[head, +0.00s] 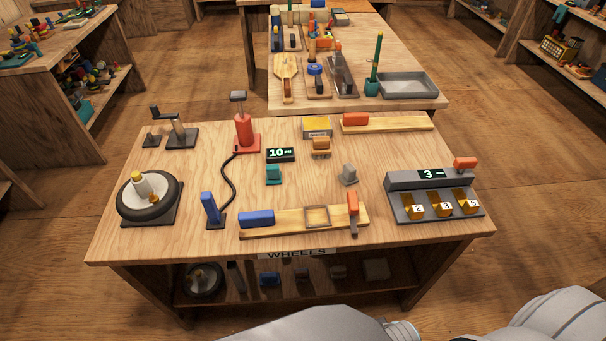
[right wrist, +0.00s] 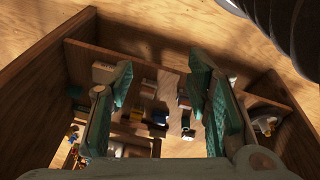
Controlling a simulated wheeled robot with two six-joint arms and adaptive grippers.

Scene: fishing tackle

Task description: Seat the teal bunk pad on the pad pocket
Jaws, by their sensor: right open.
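The teal bunk pad (head: 273,174) is a small teal block standing on the middle of the workbench, just below the "10" display. The pad pocket (head: 317,216) looks like a square framed recess in the wooden board at the bench's front. A blue block and an orange-red piece sit at either end of that board, and the recess looks empty. My right gripper (right wrist: 160,85) is open in the right wrist view, with nothing between its green-padded fingers. It is away from the pad, which I cannot make out in that view. My left gripper is not in view.
The right wrist view shows wooden shelving with small items.

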